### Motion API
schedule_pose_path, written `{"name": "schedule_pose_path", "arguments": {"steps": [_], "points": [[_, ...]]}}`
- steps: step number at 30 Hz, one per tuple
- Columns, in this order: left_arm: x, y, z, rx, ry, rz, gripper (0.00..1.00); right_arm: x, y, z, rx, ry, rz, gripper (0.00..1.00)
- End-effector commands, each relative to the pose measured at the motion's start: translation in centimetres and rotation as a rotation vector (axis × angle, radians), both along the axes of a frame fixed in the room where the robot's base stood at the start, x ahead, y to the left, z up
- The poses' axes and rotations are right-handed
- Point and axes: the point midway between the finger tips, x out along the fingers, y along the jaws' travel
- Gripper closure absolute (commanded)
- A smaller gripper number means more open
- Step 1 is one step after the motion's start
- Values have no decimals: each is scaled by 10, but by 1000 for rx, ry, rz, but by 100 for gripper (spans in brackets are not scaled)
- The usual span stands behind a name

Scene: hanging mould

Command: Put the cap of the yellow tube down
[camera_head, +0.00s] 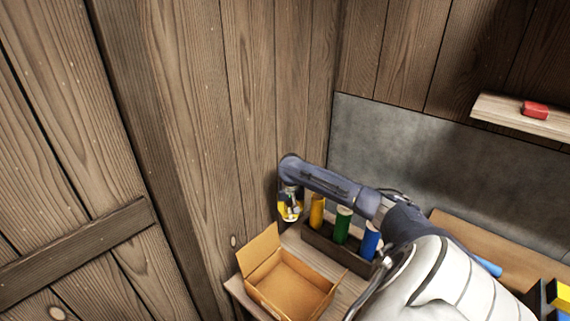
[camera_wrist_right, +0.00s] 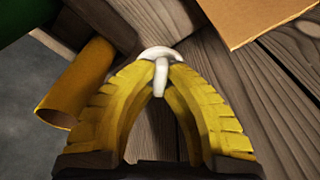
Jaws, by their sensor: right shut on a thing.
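My right gripper (camera_head: 290,213) points down to the left of the yellow tube (camera_head: 317,213). In the right wrist view its yellow fingers (camera_wrist_right: 160,72) are shut on a white cap (camera_wrist_right: 161,54) with a short stem between the fingertips. The yellow tube (camera_wrist_right: 82,80) shows left of the fingers in that view, with its open end uncovered. The cap is apart from the tube, above wooden planks. I cannot tell whether it touches them. My left gripper is not in view.
A green tube (camera_head: 342,226) and a blue tube (camera_head: 369,241), with pale tops, stand in a dark wooden rack (camera_head: 322,244) with the yellow tube. An open cardboard box (camera_head: 262,287) sits in front on the wooden bench (camera_head: 240,292). A red object (camera_head: 535,109) lies on a shelf (camera_head: 500,111).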

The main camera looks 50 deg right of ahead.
Motion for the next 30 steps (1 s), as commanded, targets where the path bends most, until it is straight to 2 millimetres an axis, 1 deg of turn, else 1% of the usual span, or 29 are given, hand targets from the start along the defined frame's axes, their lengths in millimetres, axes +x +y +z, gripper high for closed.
{"name": "schedule_pose_path", "arguments": {"steps": [1, 3, 12, 15, 18, 21, 26, 30], "points": [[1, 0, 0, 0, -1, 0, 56, -1, 2, -12, 4, 4, -1, 100], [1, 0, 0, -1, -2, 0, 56, -1, 2, -29, 5, 5, -2, 100], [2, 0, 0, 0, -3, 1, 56, -1, 2, -95, 4, 3, -1, 100], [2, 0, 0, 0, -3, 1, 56, -1, 1, -113, 3, 3, -2, 100], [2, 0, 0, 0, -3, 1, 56, -1, 1, -127, 2, 3, -1, 100], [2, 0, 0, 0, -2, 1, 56, 0, 0, -136, 1, 2, 0, 100], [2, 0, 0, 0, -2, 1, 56, 0, 1, -143, 2, 1, 1, 100], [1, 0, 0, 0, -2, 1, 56, 0, 1, -155, 1, 2, 0, 100]]}}
